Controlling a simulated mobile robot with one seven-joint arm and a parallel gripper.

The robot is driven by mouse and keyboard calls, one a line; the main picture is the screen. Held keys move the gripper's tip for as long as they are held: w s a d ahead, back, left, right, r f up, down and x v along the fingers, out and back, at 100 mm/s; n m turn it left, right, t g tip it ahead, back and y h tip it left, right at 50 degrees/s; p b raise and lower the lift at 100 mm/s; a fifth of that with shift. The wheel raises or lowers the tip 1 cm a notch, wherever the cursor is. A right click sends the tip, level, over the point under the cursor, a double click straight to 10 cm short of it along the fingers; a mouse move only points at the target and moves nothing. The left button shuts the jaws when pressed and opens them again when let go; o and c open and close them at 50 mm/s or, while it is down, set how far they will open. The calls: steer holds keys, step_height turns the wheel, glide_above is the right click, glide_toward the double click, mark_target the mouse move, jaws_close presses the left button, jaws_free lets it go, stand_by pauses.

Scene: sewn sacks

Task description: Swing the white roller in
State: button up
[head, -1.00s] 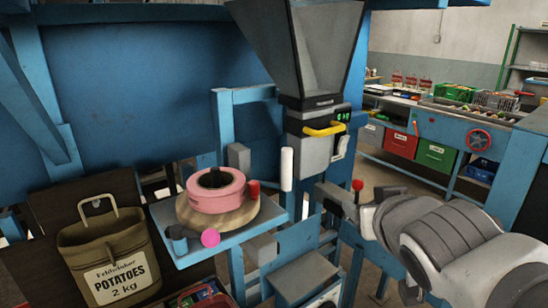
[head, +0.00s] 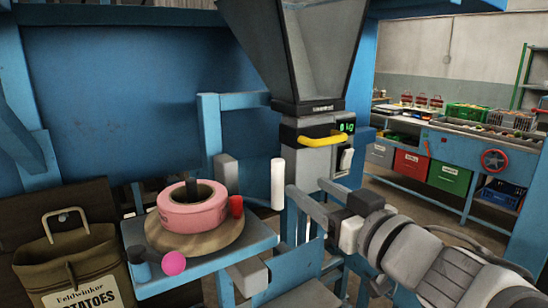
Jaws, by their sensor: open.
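The white roller (head: 278,184) is a short upright white cylinder. It stands just right of the small blue shelf, below and left of the weighing head with the yellow handle. My gripper (head: 308,190) reaches in from the right with its jaws open and empty. Its tips are just right of the roller in the picture; I cannot tell the gap in depth. The roller's lower mounting is partly hidden behind the shelf and frame.
A pink tape roll (head: 193,210) sits on a round wooden disc on the blue shelf (head: 150,290), near a red knob (head: 236,206) and a pink ball (head: 174,263). A potato sack (head: 75,265) hangs at left. The hopper (head: 298,50) stands above.

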steer(key=p+x, duration=0.3)
steer(key=x, duration=1.2)
steer(key=shift+w+f, duration=0.1)
jaws_close()
stand_by(1.2)
